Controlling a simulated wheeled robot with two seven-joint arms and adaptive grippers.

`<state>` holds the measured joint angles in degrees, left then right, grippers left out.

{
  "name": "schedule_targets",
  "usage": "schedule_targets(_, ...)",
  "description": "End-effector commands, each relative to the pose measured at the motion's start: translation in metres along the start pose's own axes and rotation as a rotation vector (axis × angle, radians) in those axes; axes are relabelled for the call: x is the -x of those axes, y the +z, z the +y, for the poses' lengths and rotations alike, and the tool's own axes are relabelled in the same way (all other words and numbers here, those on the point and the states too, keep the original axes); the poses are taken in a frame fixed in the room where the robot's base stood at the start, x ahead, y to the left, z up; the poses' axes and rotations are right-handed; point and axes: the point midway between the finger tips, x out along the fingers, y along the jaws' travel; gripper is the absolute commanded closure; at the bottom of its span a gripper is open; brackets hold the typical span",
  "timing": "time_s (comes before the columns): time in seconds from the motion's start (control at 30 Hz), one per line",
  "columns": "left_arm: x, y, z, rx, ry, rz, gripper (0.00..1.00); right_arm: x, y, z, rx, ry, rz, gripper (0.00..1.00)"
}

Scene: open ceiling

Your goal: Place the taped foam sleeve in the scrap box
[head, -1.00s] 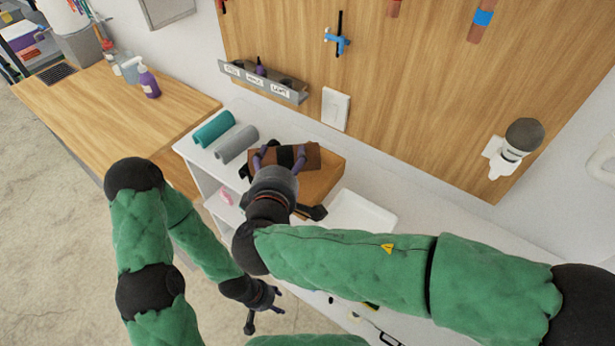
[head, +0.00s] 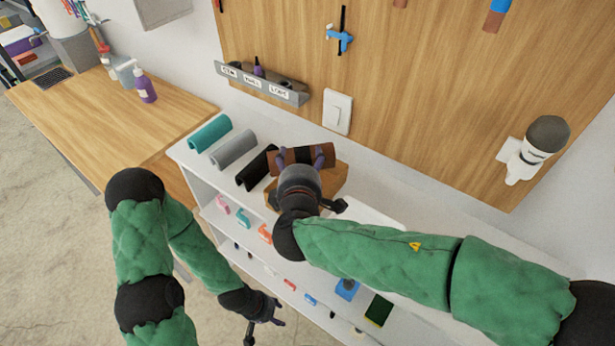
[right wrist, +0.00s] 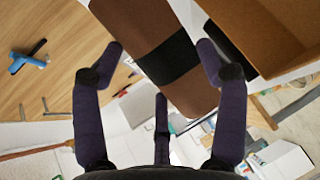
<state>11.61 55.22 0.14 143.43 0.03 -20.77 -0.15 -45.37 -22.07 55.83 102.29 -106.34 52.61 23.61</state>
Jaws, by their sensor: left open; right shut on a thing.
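The taped foam sleeve (head: 318,159) is brown with a black band around its middle. My right gripper (head: 303,160) is shut on it and holds it near the cardboard scrap box (head: 333,183). In the right wrist view, the sleeve (right wrist: 136,20) lies between the fingers (right wrist: 160,58), and the open brown box (right wrist: 262,30) is beside it at upper right. The arm and sleeve hide part of the box in the head view. My left gripper (head: 264,321) is open and empty, low beside the shelf unit.
Teal (head: 210,133), grey (head: 234,149) and black (head: 257,168) sleeves lie in a row on the white shelf top. A white tray (head: 372,217) is partly hidden behind my right arm. Small coloured items fill the lower shelves. A wooden pegboard wall (head: 420,100) stands behind.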

Motion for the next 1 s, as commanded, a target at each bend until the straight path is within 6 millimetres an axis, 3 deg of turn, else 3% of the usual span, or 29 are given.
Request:
schedule_targets(0.1, -0.007, 0.0, -0.002, 0.0, 0.0, 0.0, 0.5, -0.012, 0.007, -0.011, -0.001, 0.0, -0.001, 0.49)
schedule_targets(0.37, -0.011, -0.001, -0.004, 0.0, 0.0, 0.0, 0.5, -0.023, 0.013, -0.019, -0.001, -0.001, -0.001, 0.49)
schedule_targets(0.6, -0.025, -0.001, -0.009, 0.0, 0.0, 0.0, 0.5, -0.035, 0.013, -0.05, 0.0, -0.001, 0.001, 0.49)
schedule_targets(1.0, -0.027, -0.001, -0.01, 0.0, 0.0, 0.0, 0.5, -0.036, 0.013, -0.052, -0.002, 0.001, 0.001, 0.5)
